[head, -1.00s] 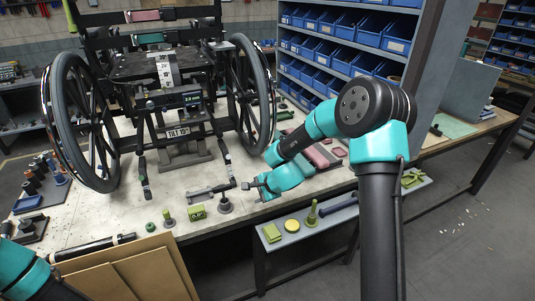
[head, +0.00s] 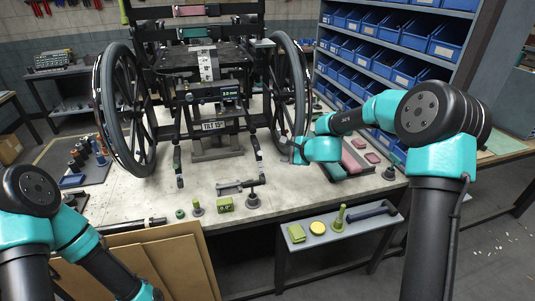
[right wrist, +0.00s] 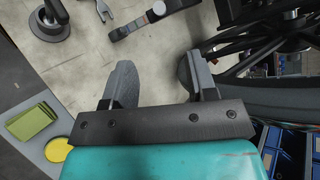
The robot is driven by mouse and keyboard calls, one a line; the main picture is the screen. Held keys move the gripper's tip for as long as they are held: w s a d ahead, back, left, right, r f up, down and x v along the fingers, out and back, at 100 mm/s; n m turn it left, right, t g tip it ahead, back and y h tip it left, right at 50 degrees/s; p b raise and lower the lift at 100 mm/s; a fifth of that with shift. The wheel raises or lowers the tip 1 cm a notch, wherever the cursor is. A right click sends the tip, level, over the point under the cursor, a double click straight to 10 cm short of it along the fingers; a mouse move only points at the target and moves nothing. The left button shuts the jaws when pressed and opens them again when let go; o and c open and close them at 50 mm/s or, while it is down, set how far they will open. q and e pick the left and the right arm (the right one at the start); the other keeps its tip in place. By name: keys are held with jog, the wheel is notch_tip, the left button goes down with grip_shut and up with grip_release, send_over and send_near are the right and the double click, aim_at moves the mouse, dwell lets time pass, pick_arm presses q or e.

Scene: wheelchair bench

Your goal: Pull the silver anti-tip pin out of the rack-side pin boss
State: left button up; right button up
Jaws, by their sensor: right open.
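The wheelchair (head: 205,95) stands on the bench, with a black tube hanging down on its rack side (head: 255,146). I cannot make out the silver anti-tip pin or its boss for certain; they are too small or hidden. My right gripper (head: 298,152) is beside the lower front of the right-hand wheel (head: 290,85). In the right wrist view its two fingers (right wrist: 160,82) are spread, with only bare bench top between them. My left arm comes in at the lower left of the head view; its fingers are out of frame.
A grey bar tool (head: 238,186) and a post on a round base (head: 252,202) are near the bench's front edge. A green block (head: 225,205) is beside them. Blue bins (head: 400,70) fill the rack at right. A low shelf (head: 330,232) holds green and yellow parts.

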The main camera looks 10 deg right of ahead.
aim_at(261, 153)
jog(key=x, duration=1.5)
jog(key=shift+w+a+f, duration=0.15)
jog(key=shift+w+f, duration=0.1)
jog(key=shift+f, duration=0.1)
grip_shut()
jog(key=shift+s+r, duration=0.8)
jog(key=shift+s, duration=0.15)
jog(key=shift+s+r, duration=0.8)
jog(key=shift+s, duration=0.2)
dwell(1.0)
